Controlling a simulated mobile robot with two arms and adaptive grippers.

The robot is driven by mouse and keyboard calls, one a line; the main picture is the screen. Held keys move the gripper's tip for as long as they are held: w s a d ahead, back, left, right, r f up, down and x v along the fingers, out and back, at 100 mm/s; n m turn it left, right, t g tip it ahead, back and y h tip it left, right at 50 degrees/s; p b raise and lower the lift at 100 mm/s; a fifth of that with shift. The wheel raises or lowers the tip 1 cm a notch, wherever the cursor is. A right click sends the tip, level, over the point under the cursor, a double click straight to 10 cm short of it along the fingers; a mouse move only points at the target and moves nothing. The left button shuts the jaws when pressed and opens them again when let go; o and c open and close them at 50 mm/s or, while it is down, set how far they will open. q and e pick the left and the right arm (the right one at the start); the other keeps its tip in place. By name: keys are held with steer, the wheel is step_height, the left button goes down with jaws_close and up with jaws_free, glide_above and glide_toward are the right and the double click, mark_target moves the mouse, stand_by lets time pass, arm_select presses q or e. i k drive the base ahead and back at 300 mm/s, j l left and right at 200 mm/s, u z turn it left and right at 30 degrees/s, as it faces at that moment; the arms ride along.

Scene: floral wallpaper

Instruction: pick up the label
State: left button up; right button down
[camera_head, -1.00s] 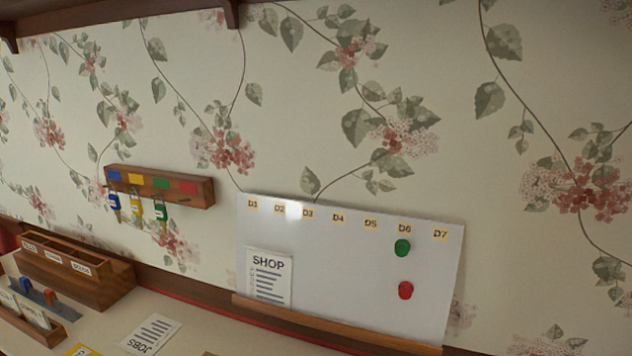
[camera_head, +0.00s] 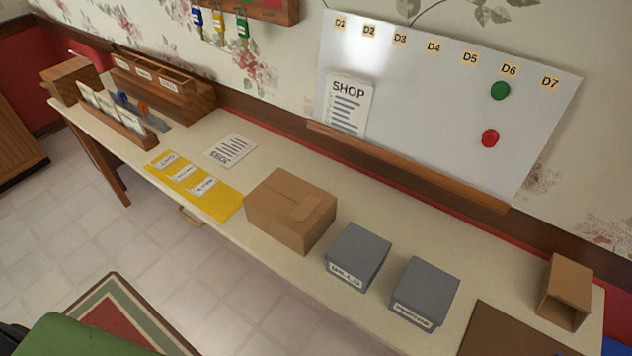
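Three small white labels lie on a yellow sheet (camera_head: 222,202) on the table: an upper label (camera_head: 165,160), a middle label (camera_head: 183,173) and a lower label (camera_head: 201,187). Their print is too small to read surely. Grey boxes also carry white front labels: the left grey box (camera_head: 360,246) has one label (camera_head: 345,275), and the right grey box (camera_head: 428,280) has another (camera_head: 412,315). I cannot tell which label the task means. Neither of my grippers is in view.
A closed cardboard box (camera_head: 285,215) stands right of the yellow sheet. A printed paper (camera_head: 230,149) lies behind. Wooden organizers (camera_head: 180,95) fill the far left. An open-fronted brown box (camera_head: 567,290) stands at right. A whiteboard (camera_head: 430,110) rests against the wall.

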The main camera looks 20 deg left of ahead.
mark_target(208, 183)
steer(key=u, duration=1.4)
